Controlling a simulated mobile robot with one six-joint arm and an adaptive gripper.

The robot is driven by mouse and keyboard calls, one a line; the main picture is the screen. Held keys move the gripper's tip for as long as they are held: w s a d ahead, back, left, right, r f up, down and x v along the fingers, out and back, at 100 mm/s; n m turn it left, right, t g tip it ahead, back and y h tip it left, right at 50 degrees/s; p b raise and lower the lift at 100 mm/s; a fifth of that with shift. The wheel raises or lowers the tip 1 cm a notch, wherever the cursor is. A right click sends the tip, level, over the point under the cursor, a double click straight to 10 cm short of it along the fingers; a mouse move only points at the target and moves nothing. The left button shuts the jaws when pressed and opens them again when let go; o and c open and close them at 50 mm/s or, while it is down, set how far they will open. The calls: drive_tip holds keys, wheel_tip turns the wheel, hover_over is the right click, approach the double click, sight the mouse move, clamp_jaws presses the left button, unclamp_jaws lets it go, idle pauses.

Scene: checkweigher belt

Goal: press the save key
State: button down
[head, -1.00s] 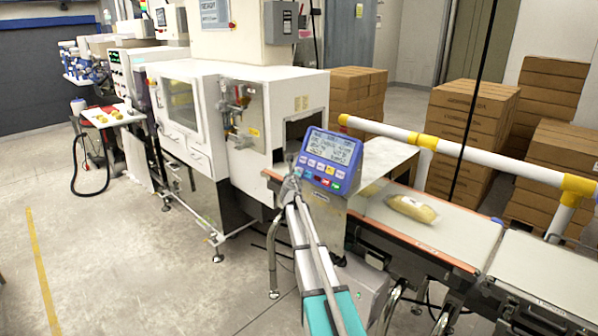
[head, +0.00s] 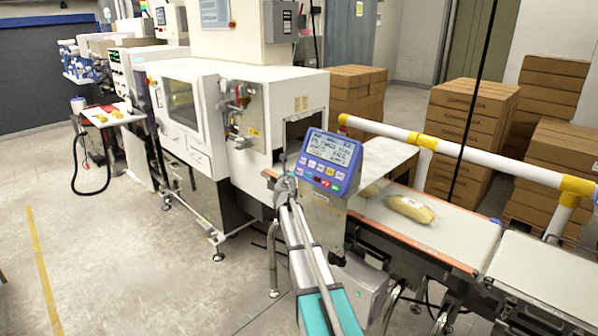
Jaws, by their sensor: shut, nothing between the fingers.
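The blue control panel (head: 331,161) stands on a bracket beside the belt. It has a lit screen (head: 332,147) with dark text and rows of small keys (head: 322,173) below, pale ones plus yellow, red and green. The key labels are too small to read, so I cannot tell which is the save key. My gripper (head: 287,180) is shut and empty at the panel's lower left side, at the end of my grey and teal arm. It looks apart from the keys, but its fingertips are small and partly hidden by my wrist.
A bagged yellowish product (head: 410,208) lies on the conveyor belt (head: 455,228) right of the panel. A white and yellow rail (head: 470,155) runs behind it. The white machine (head: 290,95) stands behind the panel. Floor at the left (head: 130,260) is clear.

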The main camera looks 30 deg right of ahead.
drive_tip(key=shift+s+a+r+p, duration=0.3)
drive_tip(key=shift+a+r, duration=0.1)
drive_tip(key=shift+a, duration=0.35)
drive_tip(key=shift+a, duration=0.1)
drive_tip(key=shift+s+a+r+p, duration=0.3)
drive_tip(key=shift+a+r+p, duration=0.15)
drive_tip(key=shift+a, duration=0.35)
drive_tip(key=shift+s+a+r+p, duration=0.3)
drive_tip(key=shift+a+r+p, duration=0.2)
drive_tip(key=shift+a, duration=0.3)
drive_tip(key=shift+s+a+r+p, duration=0.3)
drive_tip(key=shift+a+r+p, duration=0.15)
drive_tip(key=shift+a, duration=0.35)
drive_tip(key=s+a+f+m+g, duration=0.3)
drive_tip(key=s+f+m+g, duration=0.15)
drive_tip(key=s+m, duration=0.5)
drive_tip(key=s+a+f+m+g, duration=0.2)
drive_tip(key=s+f+m+g, duration=0.3)
drive_tip(key=s+m, duration=0.4)
drive_tip(key=s+a+f+m+g+y, duration=0.2)
drive_tip(key=s+a+f+m+y, duration=0.2)
drive_tip(key=s+a+m, duration=0.2)
drive_tip(key=s+a+f+m+g+y, duration=0.3)
drive_tip(key=s+a+m, duration=0.4)
drive_tip(key=s, duration=0.7)
drive_tip(key=a+f+y, duration=0.1)
drive_tip(key=a, duration=0.1)
drive_tip(key=shift+s+a+g, duration=0.15)
drive_tip(key=shift+a+g, duration=0.2)
